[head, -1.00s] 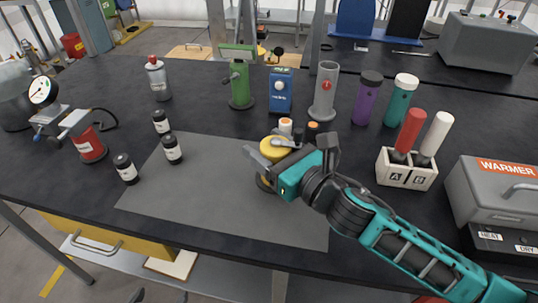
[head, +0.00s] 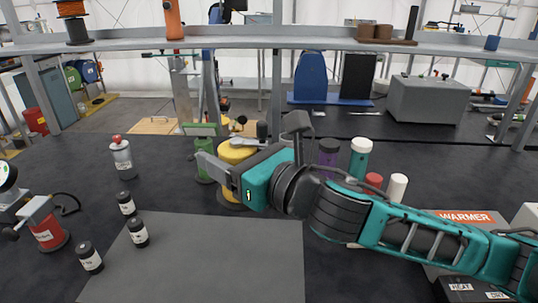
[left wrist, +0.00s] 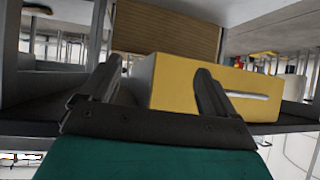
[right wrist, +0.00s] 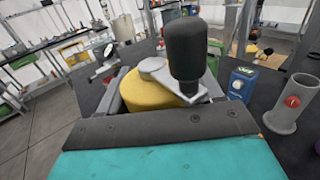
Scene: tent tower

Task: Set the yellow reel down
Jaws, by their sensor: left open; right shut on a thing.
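The yellow reel (head: 236,154) is held in my right gripper (head: 222,172), above the black bench in the head view. In the right wrist view the yellow reel (right wrist: 150,92) sits between the fingers, with a grey crank arm and black knob (right wrist: 185,50) on top. My right gripper is shut on it; the reel's lower part is partly hidden by the gripper. My left gripper (left wrist: 152,95) is open and empty in the left wrist view, with a yellow drawer box (left wrist: 180,85) beyond its fingers. It is not in the head view.
A green-and-white bottle (head: 360,158) and the warmer (head: 470,218) are at right. A raised shelf (head: 240,45) crosses behind, carrying an orange spool (head: 70,10).

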